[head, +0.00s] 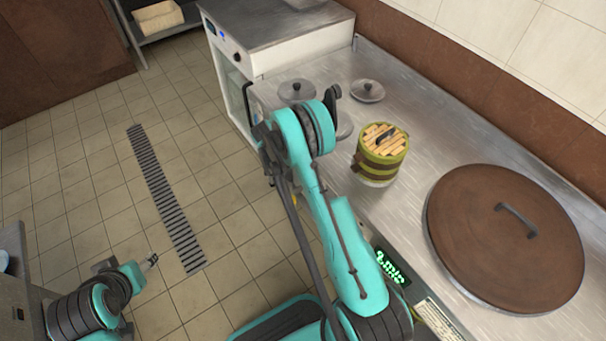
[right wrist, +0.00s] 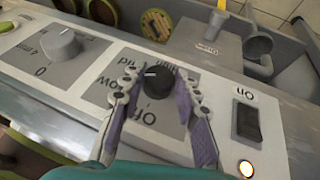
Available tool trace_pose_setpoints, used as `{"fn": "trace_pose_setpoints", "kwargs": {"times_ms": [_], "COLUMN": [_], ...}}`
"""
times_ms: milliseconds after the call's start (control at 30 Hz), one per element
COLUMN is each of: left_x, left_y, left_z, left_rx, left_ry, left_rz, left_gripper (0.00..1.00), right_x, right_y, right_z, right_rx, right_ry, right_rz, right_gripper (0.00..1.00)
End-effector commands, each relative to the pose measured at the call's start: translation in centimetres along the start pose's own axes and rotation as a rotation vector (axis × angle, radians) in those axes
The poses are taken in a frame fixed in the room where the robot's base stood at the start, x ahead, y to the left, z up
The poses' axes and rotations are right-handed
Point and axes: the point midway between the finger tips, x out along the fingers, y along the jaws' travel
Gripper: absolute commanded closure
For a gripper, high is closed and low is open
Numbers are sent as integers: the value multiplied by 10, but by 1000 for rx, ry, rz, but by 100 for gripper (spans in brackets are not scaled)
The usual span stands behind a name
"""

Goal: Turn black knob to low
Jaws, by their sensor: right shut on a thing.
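The black knob (right wrist: 159,80) sits on a grey label plate of the control panel in the right wrist view. The plate's printed words appear upside down, and parts of "Off", "Low" and "Mid" can be read. A small white mark shows on the left part of the knob's top. My right gripper (right wrist: 158,78) is shut on the black knob, one finger on each side. In the head view its fingers are hidden behind my right arm. My left gripper (head: 149,261) is low at the left, over the floor, away from the counter; its fingers are too small to judge.
A grey knob (right wrist: 62,44) is left of the black one, and a black rocker switch (right wrist: 247,121) and a lit lamp (right wrist: 246,168) are right. On the counter (head: 400,225) stand a bamboo-topped pot (head: 366,161) and a large brown lid (head: 503,255). Open floor lies left.

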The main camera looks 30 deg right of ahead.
Motion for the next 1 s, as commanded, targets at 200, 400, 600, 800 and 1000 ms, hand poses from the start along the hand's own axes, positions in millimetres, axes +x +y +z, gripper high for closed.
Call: {"fn": "trace_pose_setpoints", "kwargs": {"times_ms": [200,400,600,800,1000], "left_x": [0,0,0,0,0], "left_y": [0,0,0,0,0], "left_z": [0,0,0,0,0], "left_rx": [0,0,0,0,0], "left_ry": [0,0,0,0,0], "left_rz": [0,0,0,0,0], "left_gripper": [48,48,48,48,48], "right_x": [0,0,0,0,-1], "right_y": [-1,0,0,-1,-1], "right_z": [0,0,0,0,0], "right_rx": [-18,-21,-21,-21,-21], "right_ry": [4,4,4,4,4], "right_rz": [45,51,51,50,50], "right_gripper": [98,98,98,48,48]}}
